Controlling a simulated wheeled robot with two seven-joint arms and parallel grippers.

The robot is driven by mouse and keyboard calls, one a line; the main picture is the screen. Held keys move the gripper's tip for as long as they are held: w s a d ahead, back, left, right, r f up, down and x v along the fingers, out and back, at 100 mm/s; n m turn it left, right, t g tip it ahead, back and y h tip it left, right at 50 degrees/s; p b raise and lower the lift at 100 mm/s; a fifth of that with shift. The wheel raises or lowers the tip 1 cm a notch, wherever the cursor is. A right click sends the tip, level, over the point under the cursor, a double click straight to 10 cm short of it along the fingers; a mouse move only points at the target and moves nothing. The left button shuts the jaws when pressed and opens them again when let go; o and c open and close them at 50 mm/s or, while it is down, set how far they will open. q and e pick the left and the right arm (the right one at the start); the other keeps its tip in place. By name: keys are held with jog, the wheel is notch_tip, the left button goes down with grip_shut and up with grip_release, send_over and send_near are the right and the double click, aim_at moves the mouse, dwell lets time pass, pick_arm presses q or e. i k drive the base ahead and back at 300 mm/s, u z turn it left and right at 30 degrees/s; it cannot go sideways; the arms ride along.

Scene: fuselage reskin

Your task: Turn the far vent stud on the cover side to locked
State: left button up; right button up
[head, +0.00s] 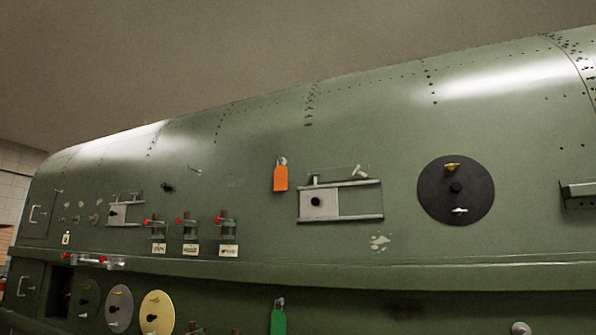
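A round black disc (433,200) is on the green fuselage side at the right, with a black centre knob (456,188). A yellow wing-shaped stud (452,166) is near its top and a whitish one (459,210) near its bottom; both look roughly level. Below the ledge at lower left are a grey disc (119,296) and a yellow disc (157,299), with a dark green disc beside them. Small stud-like fittings (81,204) sit at the far left. I cannot tell which is the far vent stud, or any lock marking. Neither gripper is in view.
A sliding metal plate in rails (318,203) is mid-panel, with an orange tag (280,178) above left. Several red-tipped latches (190,224) with labels stand left of it. A ledge (400,275) runs along the side. A bracket (580,195) projects at right. A green tag (278,318) hangs below.

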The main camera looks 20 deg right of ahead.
aim_at(356, 171)
jog(key=u, duration=0.05)
jog(key=k, duration=0.95)
jog(key=z, duration=1.05)
jog(key=i, duration=0.5)
jog(key=z, duration=0.1)
